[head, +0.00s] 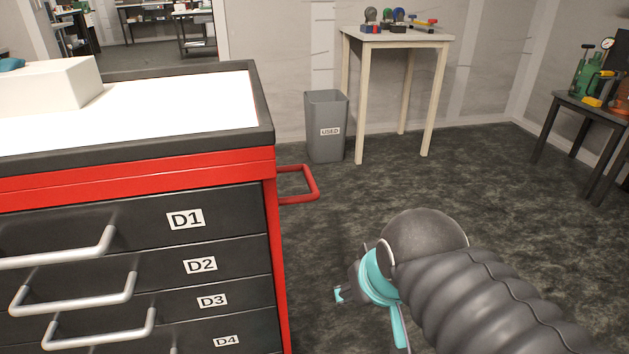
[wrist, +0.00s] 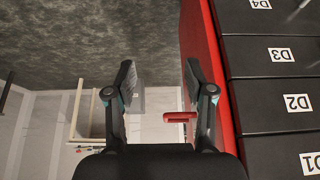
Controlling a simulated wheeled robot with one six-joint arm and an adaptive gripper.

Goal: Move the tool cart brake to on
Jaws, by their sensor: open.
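The tool cart (head: 262,162) stands at the left of the head view, red with dark drawers labelled D1 to D4. Its red side also shows in the wrist view (wrist: 207,60). A red side handle (head: 313,183) juts from the cart's right side and shows between my fingers in the wrist view (wrist: 180,117), farther off. I cannot make out the brake in either view. My gripper (wrist: 158,78) is open and empty beside the cart's right side, one finger near the red panel. In the head view my arm hides most of it.
A grey bin marked USED (head: 326,140) and a pale tall table (head: 397,40) with small items stand behind. A dark table (head: 590,108) with a green device (head: 587,78) is at right. A white box (head: 50,85) sits on the cart top. The floor right of the cart is clear.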

